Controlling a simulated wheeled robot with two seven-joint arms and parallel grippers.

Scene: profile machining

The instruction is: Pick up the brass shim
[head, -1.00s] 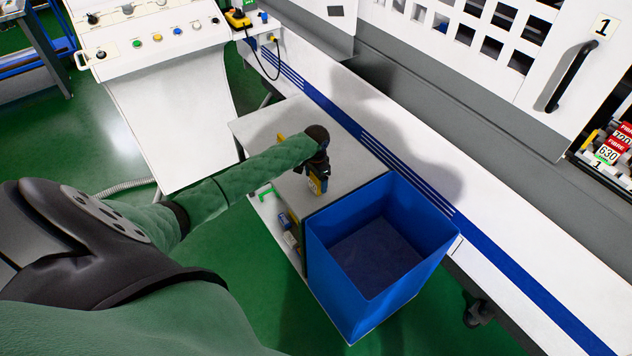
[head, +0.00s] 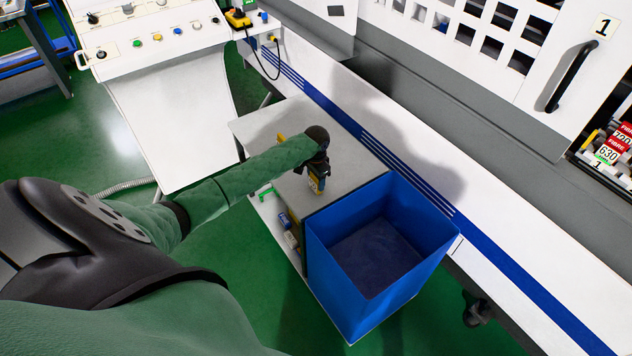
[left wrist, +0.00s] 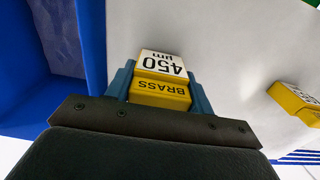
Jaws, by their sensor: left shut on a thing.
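The brass shim (left wrist: 160,92) is a yellow and white block marked "450 µm" and "BRASS". In the left wrist view it sits between the two blue fingers of my left gripper (left wrist: 160,84), which is shut on it from both sides. In the head view my left gripper (head: 318,178) points down over the grey table top, with a small yellow part of the shim (head: 315,187) showing at its fingers. I cannot tell whether the shim touches the table. My right gripper is not in view.
A blue open bin (head: 440,240) stands right beside the table (head: 270,125), near the gripper. Another yellow block (left wrist: 295,102) lies on the table, to the right in the wrist view. A long white machine bed (head: 410,130) runs behind. Small items lie on a lower shelf.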

